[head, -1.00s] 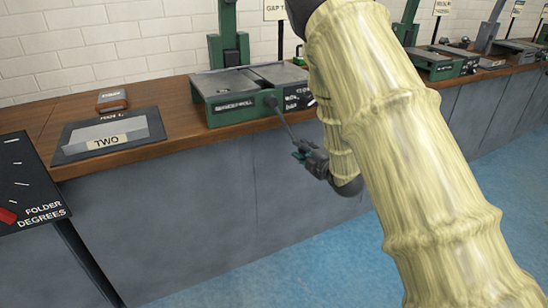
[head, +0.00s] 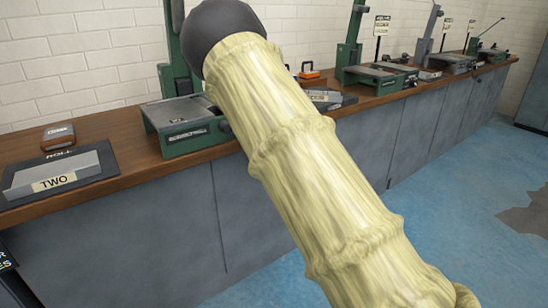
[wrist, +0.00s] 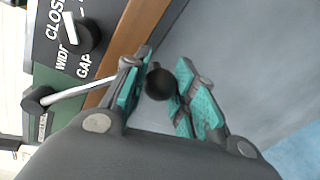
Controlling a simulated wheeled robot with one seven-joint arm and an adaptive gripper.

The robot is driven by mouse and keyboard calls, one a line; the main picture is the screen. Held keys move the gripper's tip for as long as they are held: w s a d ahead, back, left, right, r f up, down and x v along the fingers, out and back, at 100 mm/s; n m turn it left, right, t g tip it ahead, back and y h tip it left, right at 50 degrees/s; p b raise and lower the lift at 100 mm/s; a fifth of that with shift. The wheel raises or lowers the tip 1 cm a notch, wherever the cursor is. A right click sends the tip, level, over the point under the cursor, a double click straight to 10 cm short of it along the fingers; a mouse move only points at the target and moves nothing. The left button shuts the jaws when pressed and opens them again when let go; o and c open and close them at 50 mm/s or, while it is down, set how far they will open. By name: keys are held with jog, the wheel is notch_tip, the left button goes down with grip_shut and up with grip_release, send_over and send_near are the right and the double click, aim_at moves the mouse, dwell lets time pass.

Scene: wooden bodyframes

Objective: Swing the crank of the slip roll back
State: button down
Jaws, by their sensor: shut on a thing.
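The slip roll is the green machine (head: 185,128) on the wooden bench in the head view, partly covered by my arm. In the wrist view, its crank is a light metal rod (wrist: 72,93) running from a dark hub (wrist: 36,101) on the green side toward my gripper. The crank's round dark knob (wrist: 159,84) sits between the teal-padded fingers. My gripper (wrist: 164,64) is shut on this knob, out in front of the bench edge. In the head view my arm hides the crank and gripper.
A dial panel (wrist: 82,36) marked GAP is close to the gripper in the wrist view. A board (head: 60,178) reading TWO and a brown box (head: 58,136) lie left of the machine. More machines (head: 376,76) stand along the bench. The blue floor (head: 450,185) is clear.

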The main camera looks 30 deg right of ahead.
jog(key=shift+w+d+r, duration=0.1)
jog(key=shift+r, duration=0.15)
jog(key=c, duration=1.1)
grip_release()
jog(key=shift+f, duration=0.1)
jog(key=shift+s+d, duration=0.1)
jog(key=shift+s, duration=0.55)
jog(key=s, duration=0.3)
jog(key=s+d, duration=0.1)
jog(key=s, duration=0.3)
jog(key=s+r, duration=0.1)
jog(key=s, duration=0.2)
jog(key=shift+s+d+r, duration=0.1)
jog(key=shift+s+d, duration=0.1)
jog(key=shift+s, duration=0.1)
